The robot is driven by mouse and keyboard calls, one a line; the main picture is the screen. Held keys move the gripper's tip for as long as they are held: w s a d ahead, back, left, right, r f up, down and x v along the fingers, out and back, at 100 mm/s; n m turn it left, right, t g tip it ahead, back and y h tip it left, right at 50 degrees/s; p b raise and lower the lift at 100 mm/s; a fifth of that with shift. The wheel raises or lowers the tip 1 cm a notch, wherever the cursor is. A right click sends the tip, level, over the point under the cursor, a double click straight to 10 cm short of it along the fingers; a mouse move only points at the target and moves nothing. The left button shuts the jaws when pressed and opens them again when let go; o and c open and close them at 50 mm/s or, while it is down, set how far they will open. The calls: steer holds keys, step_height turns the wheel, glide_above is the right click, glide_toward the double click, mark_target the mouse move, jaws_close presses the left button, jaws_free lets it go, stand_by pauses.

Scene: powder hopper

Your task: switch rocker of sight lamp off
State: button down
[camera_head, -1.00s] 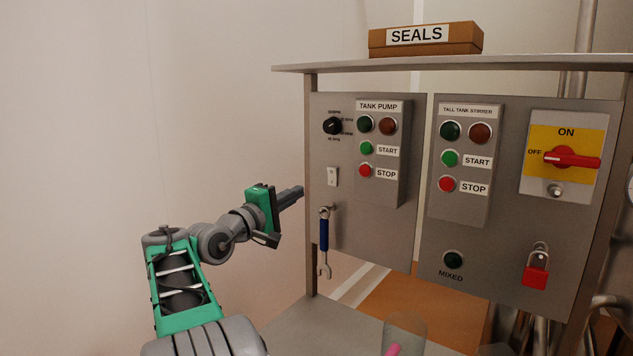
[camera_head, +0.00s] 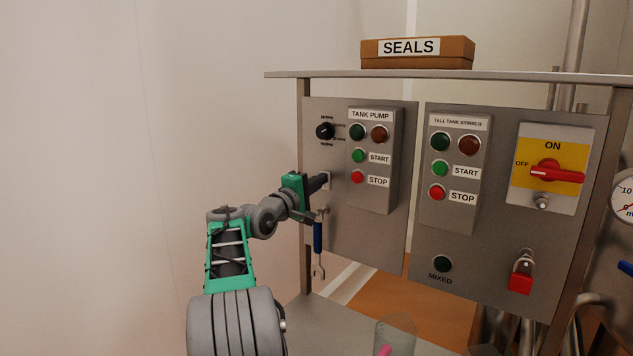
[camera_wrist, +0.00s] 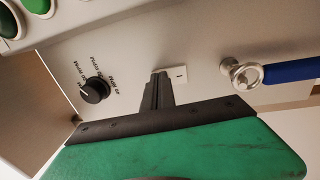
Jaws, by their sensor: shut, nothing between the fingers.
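The rocker (camera_wrist: 178,74) is a small white switch plate on the grey panel, below the black rotary knob (camera_head: 325,131). In the wrist view a short dark mark shows on the part of it that is not covered. My gripper (camera_head: 325,179) is shut and empty. Its fingertips (camera_wrist: 158,77) are at the rocker and hide part of it; I cannot tell whether they touch it. In the head view the rocker is mostly hidden behind the fingers. No label naming the sight lamp is readable, and the rocker's tilt cannot be told.
A blue-handled wrench (camera_head: 318,240) hangs from a hook just below my gripper. The tank pump box (camera_head: 372,195) with its buttons juts out to the right. The knob also shows in the wrist view (camera_wrist: 95,89). Free room lies left of the panel, by the plain wall.

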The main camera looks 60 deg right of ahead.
steer(key=shift+d+r+p, duration=0.1)
steer(key=shift+r+p, duration=0.05)
steer(key=shift+p, duration=0.15)
steer(key=w+a+r+b, duration=0.1)
steer(key=a+b, duration=0.3)
steer(key=a, duration=0.9)
steer(key=shift+w+a+r+b, duration=0.3)
steer(key=shift+w+a, duration=0.05)
steer(key=shift+w, duration=0.25)
